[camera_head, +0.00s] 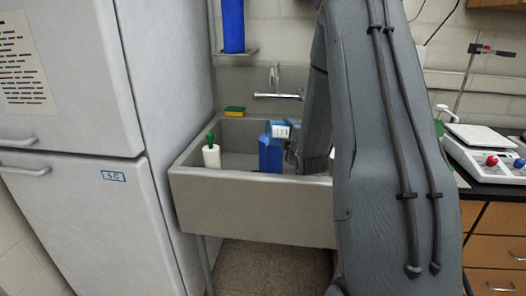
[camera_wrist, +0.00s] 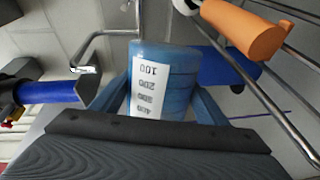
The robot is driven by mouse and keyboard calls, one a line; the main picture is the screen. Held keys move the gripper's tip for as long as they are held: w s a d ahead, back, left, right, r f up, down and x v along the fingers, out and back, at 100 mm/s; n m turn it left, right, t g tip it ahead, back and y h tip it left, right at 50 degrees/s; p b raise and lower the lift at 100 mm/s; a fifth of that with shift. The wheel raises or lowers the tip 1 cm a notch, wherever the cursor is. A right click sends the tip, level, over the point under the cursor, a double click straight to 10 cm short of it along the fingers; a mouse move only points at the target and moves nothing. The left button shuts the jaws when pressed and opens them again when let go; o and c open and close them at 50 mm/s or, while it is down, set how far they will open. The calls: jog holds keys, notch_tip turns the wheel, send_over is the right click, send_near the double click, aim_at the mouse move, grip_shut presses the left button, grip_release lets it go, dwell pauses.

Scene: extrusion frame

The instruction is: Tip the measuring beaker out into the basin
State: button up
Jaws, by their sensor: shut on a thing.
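The measuring beaker (camera_wrist: 163,80) is translucent blue with a white scale label. In the wrist view it sits between the two blue fingers of my gripper (camera_wrist: 162,108), which is shut on it. Its numbers run from 100 at the top of the picture to 400 at the bottom. In the head view the beaker (camera_head: 279,130) shows above the inside of the grey basin (camera_head: 255,205), next to my arm. Its exact tilt, mouth and contents cannot be made out. My gripper (camera_head: 288,148) is mostly hidden there.
A blue shape (camera_head: 270,156) stands below the beaker; what it is is unclear. A white bottle with green top (camera_head: 211,155) and a sponge (camera_head: 234,112) are at the basin's left and back. A tap (camera_head: 277,96) is behind. A fridge (camera_head: 90,120) closes the left side.

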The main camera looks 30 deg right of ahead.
jog(key=shift+w+a+r+n+b, duration=0.1)
jog(key=shift+a+r+n+b, duration=0.2)
jog(key=shift+r+n, duration=0.35)
dwell(0.8)
jog(key=shift+f, duration=0.15)
jog(key=m, duration=0.1)
jog(key=d+m+p, duration=0.1)
jog(key=d+f+m+p, duration=0.1)
jog(key=shift+s+y, duration=0.3)
